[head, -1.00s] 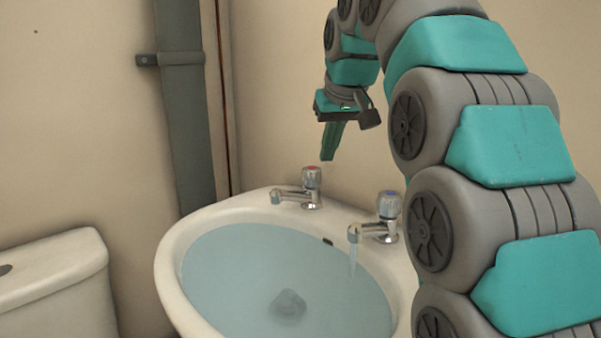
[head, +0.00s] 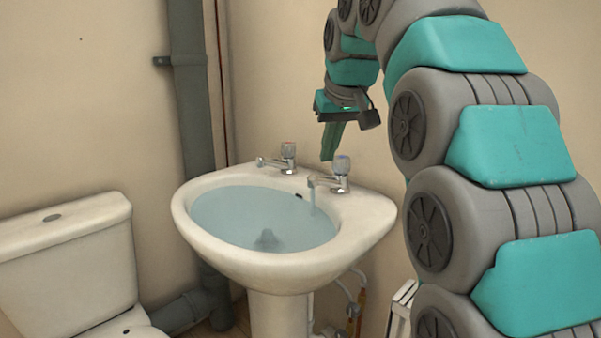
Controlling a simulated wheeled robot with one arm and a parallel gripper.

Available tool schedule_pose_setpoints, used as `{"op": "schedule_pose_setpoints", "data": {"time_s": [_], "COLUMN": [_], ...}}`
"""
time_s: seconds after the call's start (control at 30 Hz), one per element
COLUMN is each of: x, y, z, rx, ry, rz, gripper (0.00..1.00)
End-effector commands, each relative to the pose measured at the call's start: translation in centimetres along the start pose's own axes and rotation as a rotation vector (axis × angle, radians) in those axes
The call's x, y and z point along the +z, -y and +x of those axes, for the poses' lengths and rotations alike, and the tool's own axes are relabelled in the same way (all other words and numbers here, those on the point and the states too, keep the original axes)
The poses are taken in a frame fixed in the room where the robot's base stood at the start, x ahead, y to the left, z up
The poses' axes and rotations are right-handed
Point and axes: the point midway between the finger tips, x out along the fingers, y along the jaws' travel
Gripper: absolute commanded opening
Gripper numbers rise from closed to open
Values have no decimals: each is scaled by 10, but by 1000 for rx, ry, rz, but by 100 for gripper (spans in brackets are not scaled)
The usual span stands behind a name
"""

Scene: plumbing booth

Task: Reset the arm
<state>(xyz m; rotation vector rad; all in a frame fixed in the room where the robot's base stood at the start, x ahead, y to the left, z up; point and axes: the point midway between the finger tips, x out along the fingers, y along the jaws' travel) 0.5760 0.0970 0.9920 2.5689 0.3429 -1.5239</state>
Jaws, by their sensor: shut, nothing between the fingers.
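My gripper (head: 332,142) hangs from my raised, bent arm at the upper middle of the head view. Its green fingers point down and are shut with nothing between them. In the picture its tip is just above the blue-topped tap (head: 337,172); I cannot tell the distance in depth. Water runs from this tap into the white basin (head: 330,238), which holds bluish water (head: 255,212). The red-topped tap (head: 287,155) stands to the left, with no stream seen from it.
A white toilet (head: 75,270) stands at the left. A grey vertical pipe (head: 190,90) runs up the wall between toilet and basin. Thin pipes (head: 350,300) and a white slatted object (head: 400,305) are below the basin's right side. The wall above the toilet is clear.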

Motion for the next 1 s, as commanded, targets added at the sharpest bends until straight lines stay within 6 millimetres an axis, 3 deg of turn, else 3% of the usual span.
{"op": "schedule_pose_setpoints", "data": {"time_s": [0.37,0.63,0.77,1.0], "x": [22,56,84,170], "y": [-5,-10,-13,-19], "z": [9,20,28,54], "rx": [4,9,12,22], "ry": [44,99,144,268], "rz": [20,48,68,124], "gripper": [0,0,0,0]}}
